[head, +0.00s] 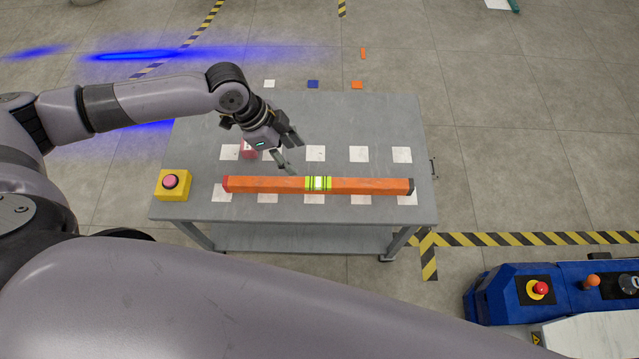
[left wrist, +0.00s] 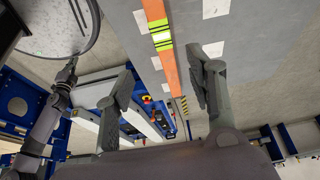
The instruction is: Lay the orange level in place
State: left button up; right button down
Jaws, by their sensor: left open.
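The orange level (head: 270,185) lies along the near part of a grey cart top (head: 400,122), over a row of white squares. It has a yellow-green middle band and dark red and black ends. It also shows in the left wrist view (left wrist: 171,75), its far end out of frame. My left gripper (head: 292,153) is open and empty, above the cart just behind the level's left half. Its fingers also show in the left wrist view (left wrist: 160,92), apart, with the level beyond them.
A yellow box with a red button (head: 172,185) sits at the cart's left edge. A dark red object (head: 247,150) is partly hidden by my left gripper. White squares (head: 359,154) line the top. A blue machine (head: 510,293) stands at lower right.

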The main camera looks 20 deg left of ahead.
pick_arm(q)
jog(key=a, duration=0.1)
send_near(317, 182)
jog(key=x, duration=0.4)
jog(key=shift+s+a+f+b, duration=0.1)
jog(key=shift+a+f+b, duration=0.1)
jog(key=shift+f+b, duration=0.2)
jog(key=shift+d+x, duration=0.15)
jog(key=shift+x, duration=1.4)
jog(key=shift+d+x, duration=0.2)
jog(key=shift+x, duration=1.3)
jog(key=shift+r, duration=0.15)
jog(key=shift+c, duration=0.6)
grip_shut()
